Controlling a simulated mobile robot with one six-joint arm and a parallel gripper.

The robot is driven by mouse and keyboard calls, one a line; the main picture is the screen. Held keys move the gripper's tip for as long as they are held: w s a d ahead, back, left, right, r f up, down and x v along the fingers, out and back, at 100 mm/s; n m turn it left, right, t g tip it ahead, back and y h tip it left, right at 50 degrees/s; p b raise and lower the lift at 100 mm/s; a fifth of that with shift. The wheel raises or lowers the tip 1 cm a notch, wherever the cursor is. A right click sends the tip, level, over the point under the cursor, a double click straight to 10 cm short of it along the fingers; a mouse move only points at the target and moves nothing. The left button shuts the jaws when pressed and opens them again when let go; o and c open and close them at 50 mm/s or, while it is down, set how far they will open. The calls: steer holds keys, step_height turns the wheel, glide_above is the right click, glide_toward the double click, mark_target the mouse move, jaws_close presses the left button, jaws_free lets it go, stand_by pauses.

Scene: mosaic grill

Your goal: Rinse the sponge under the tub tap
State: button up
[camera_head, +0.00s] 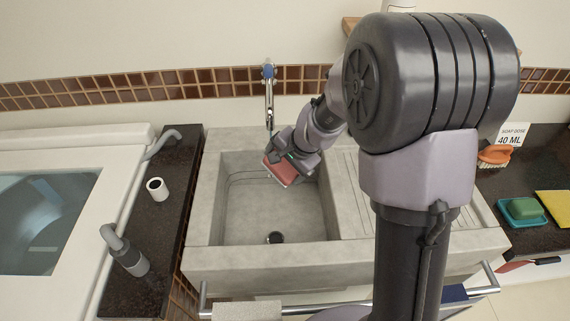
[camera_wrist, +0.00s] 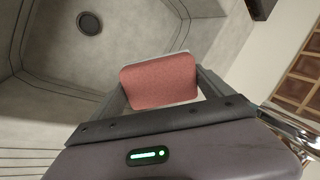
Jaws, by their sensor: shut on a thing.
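A red sponge with a pale edge (camera_head: 281,172) is held between the fingers of my gripper (camera_head: 292,160), over the back right part of the stone tub (camera_head: 240,213). In the wrist view the sponge (camera_wrist: 160,80) sits between both fingers of my gripper (camera_wrist: 163,88), its broad red face showing. The chrome tap with a blue top (camera_head: 269,95) rises at the back of the tub, just behind and left of my gripper. A piece of chrome tap (camera_wrist: 292,128) also shows at the right in the wrist view. Whether water runs onto the sponge cannot be told.
A drain (camera_head: 275,238) lies at the tub's front. A ribbed drainboard (camera_head: 362,190) is right of the basin. A green soap dish (camera_head: 522,212), yellow cloth (camera_head: 556,206), orange brush (camera_head: 495,156) and dose sign (camera_head: 513,134) stand farther right. A white cup (camera_head: 157,189) stands left.

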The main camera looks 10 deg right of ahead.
steer(key=shift+s+d+f+b, duration=0.1)
steer(key=shift+s+d+b, duration=0.1)
steer(key=shift+s+b, duration=0.15)
steer(key=s+d+b, duration=0.2)
steer(key=s+b, duration=0.1)
steer(key=s, duration=0.3)
steer(key=shift+s+d+b, duration=0.3)
steer(key=shift+s+d, duration=0.05)
steer(key=shift+s, duration=0.05)
stand_by(0.8)
steer(key=s+d+r+p, duration=0.1)
steer(key=s+d+r, duration=0.1)
steer(key=s+r, duration=0.2)
steer(key=shift+s+p, duration=0.3)
steer(key=shift+p, duration=0.05)
steer(key=shift+a, duration=0.1)
stand_by(0.4)
